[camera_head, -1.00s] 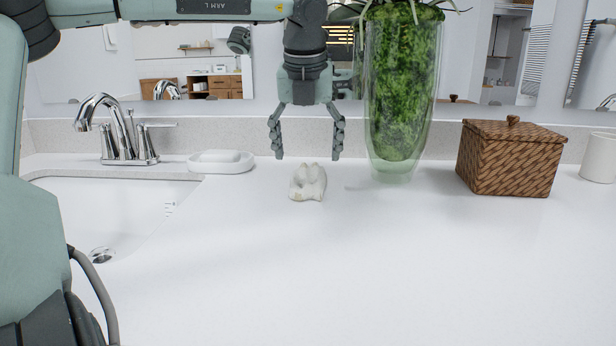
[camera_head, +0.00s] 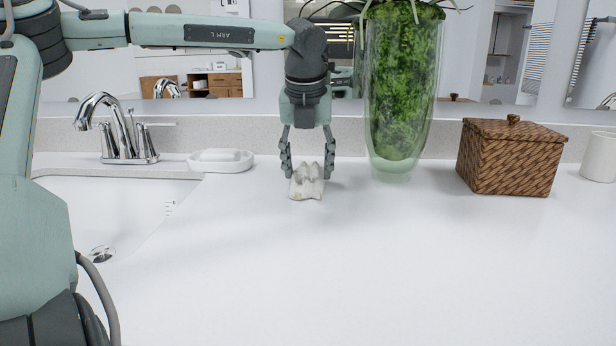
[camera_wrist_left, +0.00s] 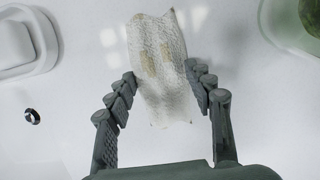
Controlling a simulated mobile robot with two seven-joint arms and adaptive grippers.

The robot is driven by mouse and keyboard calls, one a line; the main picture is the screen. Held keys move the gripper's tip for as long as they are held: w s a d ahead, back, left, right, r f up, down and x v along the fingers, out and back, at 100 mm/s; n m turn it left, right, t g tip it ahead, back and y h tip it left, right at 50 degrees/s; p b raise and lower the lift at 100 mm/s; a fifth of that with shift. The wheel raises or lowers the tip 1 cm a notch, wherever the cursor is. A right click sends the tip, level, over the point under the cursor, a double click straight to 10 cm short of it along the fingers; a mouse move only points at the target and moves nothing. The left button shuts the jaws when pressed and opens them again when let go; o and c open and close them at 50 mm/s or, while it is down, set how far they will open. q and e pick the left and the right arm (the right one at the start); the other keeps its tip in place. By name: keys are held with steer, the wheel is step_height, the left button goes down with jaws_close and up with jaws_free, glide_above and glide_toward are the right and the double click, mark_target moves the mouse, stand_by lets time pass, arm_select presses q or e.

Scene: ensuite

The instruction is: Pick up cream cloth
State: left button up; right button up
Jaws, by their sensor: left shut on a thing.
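The cream cloth (camera_head: 307,183) is a small crumpled piece on the white counter, in the middle of the head view. My left gripper (camera_head: 307,172) points straight down over it, with a finger on each side, shut on the cloth. In the left wrist view the cloth (camera_wrist_left: 160,75) lies between the fingertips of the left gripper (camera_wrist_left: 163,88) and extends beyond them. It has faint yellowish patches. The cloth looks to be at counter level; a lift cannot be made out. My right gripper is not in view.
A tall glass vase (camera_head: 402,110) with greenery stands just right of the gripper. A woven lidded basket (camera_head: 508,158) and a white cup (camera_head: 600,157) are at the right. A soap dish (camera_head: 221,161), faucet (camera_head: 125,135) and sink (camera_head: 110,210) are left. The front counter is clear.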

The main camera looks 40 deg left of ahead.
mark_target(307, 167)
arm_select(q)
steer(key=shift+s+a+r, duration=0.1)
steer(key=shift+r, duration=2.15)
steer(key=s+a+r+b, duration=0.1)
steer(key=s+a+r, duration=0.5)
steer(key=s, duration=0.3)
steer(key=shift+s+r, duration=0.25)
steer(key=shift+s, duration=0.1)
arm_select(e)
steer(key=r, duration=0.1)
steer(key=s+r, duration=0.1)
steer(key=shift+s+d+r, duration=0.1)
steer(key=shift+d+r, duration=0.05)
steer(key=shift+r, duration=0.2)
arm_select(q)
steer(key=o, duration=0.4)
steer(key=shift+c, duration=1.4)
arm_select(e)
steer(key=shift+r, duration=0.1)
